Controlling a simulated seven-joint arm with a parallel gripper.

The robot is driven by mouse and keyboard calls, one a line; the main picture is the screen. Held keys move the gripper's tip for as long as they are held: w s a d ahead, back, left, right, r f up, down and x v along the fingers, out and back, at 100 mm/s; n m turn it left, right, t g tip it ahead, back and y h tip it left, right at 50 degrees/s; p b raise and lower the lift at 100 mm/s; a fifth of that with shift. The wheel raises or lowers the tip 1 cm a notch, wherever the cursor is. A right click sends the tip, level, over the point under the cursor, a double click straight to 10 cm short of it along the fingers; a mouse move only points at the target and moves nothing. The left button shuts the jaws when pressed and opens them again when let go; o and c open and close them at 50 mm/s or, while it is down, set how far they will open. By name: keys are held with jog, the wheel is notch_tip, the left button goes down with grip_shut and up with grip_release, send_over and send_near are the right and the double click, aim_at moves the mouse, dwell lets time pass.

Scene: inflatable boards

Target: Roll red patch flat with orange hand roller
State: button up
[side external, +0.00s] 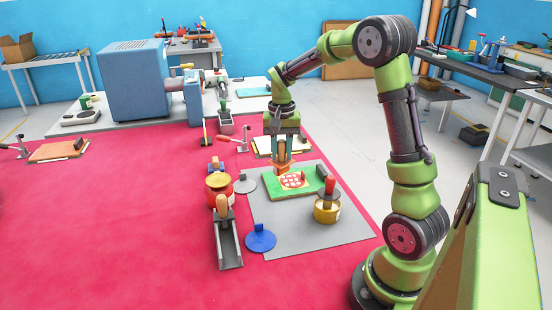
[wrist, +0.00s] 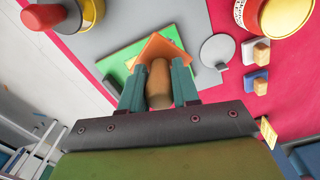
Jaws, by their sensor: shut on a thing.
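The red patch (side external: 294,181), round with a pale grid pattern, lies on a green board (side external: 268,190) on the grey mat. My gripper (side external: 283,147) is above the back left part of the board, pointing down. In the wrist view my gripper (wrist: 158,88) is shut on the wooden handle of the orange hand roller (wrist: 160,47). The roller's orange part (side external: 281,167) shows just behind the patch in the side view; whether it touches the board is unclear. The green board (wrist: 120,68) is partly covered by the roller in the wrist view, and the patch is hidden there.
A dark block (side external: 321,171) stands at the board's right end. A yellow tin with a red top (side external: 327,211) is to the right. A red and yellow tin (side external: 218,186), a grey disc (side external: 246,184), a metal trough (side external: 228,245) and a blue disc (side external: 260,239) lie left. The front mat is clear.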

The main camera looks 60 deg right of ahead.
jog(key=s+d+m, duration=0.1)
jog(key=d+m, duration=0.5)
jog(key=shift+s+a+f, duration=0.1)
jog(key=shift+f, duration=1.5)
jog(key=shift+a+f, duration=0.1)
jog(key=shift+f, duration=1.45)
jog(key=shift+f, duration=0.65)
